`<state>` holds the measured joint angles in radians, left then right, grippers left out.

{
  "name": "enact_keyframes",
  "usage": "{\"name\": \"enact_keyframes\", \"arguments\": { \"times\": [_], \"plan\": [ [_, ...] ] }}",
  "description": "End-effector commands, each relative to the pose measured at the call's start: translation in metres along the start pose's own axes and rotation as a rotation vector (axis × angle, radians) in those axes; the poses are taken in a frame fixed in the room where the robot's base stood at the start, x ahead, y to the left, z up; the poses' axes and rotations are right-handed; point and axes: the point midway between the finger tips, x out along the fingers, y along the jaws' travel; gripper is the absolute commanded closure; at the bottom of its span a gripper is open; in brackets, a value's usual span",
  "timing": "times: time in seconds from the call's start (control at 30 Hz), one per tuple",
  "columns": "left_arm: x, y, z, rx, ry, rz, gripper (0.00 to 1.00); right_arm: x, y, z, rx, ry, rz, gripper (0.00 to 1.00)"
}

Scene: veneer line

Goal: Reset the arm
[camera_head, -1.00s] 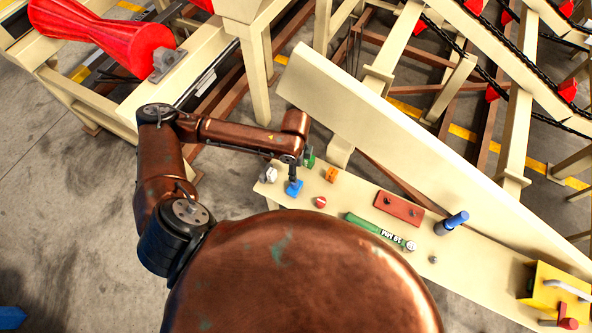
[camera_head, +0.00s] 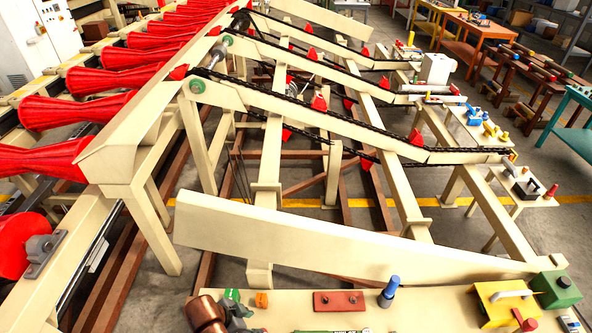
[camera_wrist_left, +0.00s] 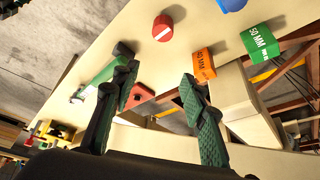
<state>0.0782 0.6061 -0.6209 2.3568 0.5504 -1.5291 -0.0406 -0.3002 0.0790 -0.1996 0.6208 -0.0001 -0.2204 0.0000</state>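My left arm (camera_head: 205,314) shows at the bottom left of the head view, cut off by the frame edge. Its dark gripper (camera_head: 240,312) is over the left end of the cream bench, near a green block and an orange block. In the left wrist view the left gripper (camera_wrist_left: 160,90) is open, its two green-padded fingers spread apart with nothing held between them. A blue object (camera_wrist_left: 231,4) lies beyond the fingers at the top edge of that view. My right gripper is in neither view.

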Motion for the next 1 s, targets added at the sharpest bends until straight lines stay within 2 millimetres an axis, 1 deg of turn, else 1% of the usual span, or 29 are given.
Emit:
{"name": "enact_keyframes", "arguments": {
  "times": [0.03,0.07,0.17,0.2,0.27,0.3,0.37,0.4,0.5,0.73,0.77,0.8,0.97,1.0],
  "plan": [
    [-0.001,0.002,0.01,-0.089,0.023,-0.018,0.6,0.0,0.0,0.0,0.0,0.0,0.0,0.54],
    [-0.003,0.0,0.017,-0.139,0.032,-0.037,0.6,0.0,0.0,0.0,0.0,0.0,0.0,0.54],
    [-0.012,-0.009,0.051,-0.314,0.04,-0.108,0.6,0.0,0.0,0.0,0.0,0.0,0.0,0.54],
    [-0.017,-0.012,0.068,-0.382,0.035,-0.138,0.6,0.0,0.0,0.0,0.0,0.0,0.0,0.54],
    [-0.023,-0.015,0.094,-0.473,0.02,-0.179,0.6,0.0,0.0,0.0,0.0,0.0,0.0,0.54],
    [-0.027,-0.015,0.111,-0.527,0.007,-0.205,0.6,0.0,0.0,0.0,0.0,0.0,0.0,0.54],
    [-0.034,-0.015,0.136,-0.599,-0.016,-0.241,0.6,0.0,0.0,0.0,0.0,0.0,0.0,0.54],
    [-0.038,-0.014,0.152,-0.643,-0.032,-0.263,0.6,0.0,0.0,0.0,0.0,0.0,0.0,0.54],
    [-0.048,-0.009,0.188,-0.738,-0.073,-0.311,0.6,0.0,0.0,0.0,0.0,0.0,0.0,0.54],
    [-0.073,0.01,0.259,-0.906,-0.17,-0.402,0.6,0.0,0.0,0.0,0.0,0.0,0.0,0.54],
    [-0.064,0.008,0.261,-0.905,-0.174,-0.4,0.6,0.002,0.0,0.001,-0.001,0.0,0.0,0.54],
    [-0.048,0.005,0.264,-0.899,-0.175,-0.394,0.6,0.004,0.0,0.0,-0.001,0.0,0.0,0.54],
    [0.002,0.0,0.28,-0.895,-0.189,-0.378,0.6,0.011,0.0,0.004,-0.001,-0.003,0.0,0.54],
    [0.016,0.0,0.285,-0.894,-0.193,-0.373,0.6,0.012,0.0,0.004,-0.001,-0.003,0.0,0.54]
  ]
}}
